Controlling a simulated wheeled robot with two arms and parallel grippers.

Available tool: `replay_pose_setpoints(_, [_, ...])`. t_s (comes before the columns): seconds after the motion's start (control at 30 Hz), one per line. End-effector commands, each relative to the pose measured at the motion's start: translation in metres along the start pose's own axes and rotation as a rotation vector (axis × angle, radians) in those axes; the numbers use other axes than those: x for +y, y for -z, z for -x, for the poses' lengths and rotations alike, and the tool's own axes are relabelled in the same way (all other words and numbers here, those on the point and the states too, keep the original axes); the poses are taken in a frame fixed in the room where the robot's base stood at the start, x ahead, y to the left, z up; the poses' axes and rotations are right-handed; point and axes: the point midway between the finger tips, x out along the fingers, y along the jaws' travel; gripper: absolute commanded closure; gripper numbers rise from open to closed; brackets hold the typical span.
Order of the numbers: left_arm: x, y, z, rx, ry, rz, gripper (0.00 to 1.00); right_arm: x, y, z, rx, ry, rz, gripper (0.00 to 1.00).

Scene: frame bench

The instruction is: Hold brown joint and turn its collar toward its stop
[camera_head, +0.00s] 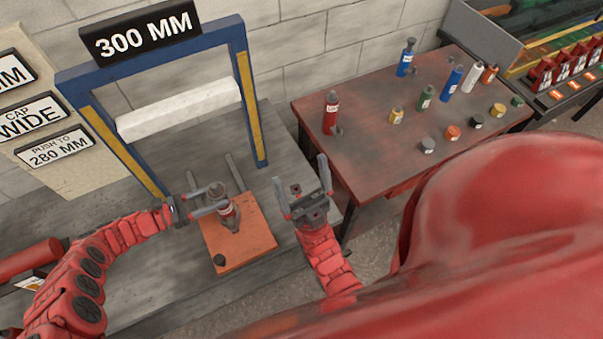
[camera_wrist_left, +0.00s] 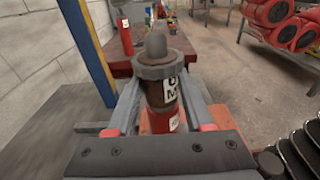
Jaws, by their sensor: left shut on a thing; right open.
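The brown joint (camera_wrist_left: 160,93) is an upright dark brown cylinder with a white label, partly out of the picture's reach behind the fingers. A grey collar (camera_wrist_left: 157,66) sits around its top, under a grey dome. Red shows below the brown part. In the head view the joint (camera_head: 229,217) stands above an orange plate (camera_head: 255,239). My left gripper (camera_head: 222,200) is shut on the joint from the left, one finger on each side. My right gripper (camera_head: 301,173) is open and empty, to the right of the joint and apart from it. The collar's stop cannot be made out.
A blue frame (camera_head: 237,32) with a white bar (camera_head: 180,109) stands behind on the grey bench. A brown table (camera_head: 365,100) at the right holds a red bottle (camera_head: 331,115) and several coloured bottles and caps. Bare bench lies left of the plate.

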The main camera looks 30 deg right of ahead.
Motion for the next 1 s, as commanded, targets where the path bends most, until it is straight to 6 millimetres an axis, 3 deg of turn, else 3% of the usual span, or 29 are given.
replay_pose_setpoints(0.17, [0.000, 0.000, 0.000, 0.000, 0.000, 0.000, 0.79, 0.000, 0.000, 0.000, -0.001, 0.000, 0.000, 0.04])
replay_pose_setpoints(0.2, [0.000, 0.000, 0.000, 0.000, 0.000, 0.000, 0.46, 0.000, 0.000, 0.000, -0.001, 0.000, 0.000, 0.04])
replay_pose_setpoints(0.4, [0.000, 0.000, 0.000, 0.000, 0.000, 0.000, 0.13, 0.000, -0.001, 0.000, -0.001, 0.001, 0.000, 0.04])
replay_pose_setpoints(0.73, [0.000, 0.000, 0.004, 0.000, 0.000, 0.000, 0.13, 0.000, -0.001, 0.000, -0.001, 0.001, 0.000, 0.04])
replay_pose_setpoints(1.0, [0.001, 0.000, 0.047, 0.001, -0.001, -0.002, 0.13, 0.000, -0.001, 0.000, -0.002, 0.001, 0.000, 0.04])
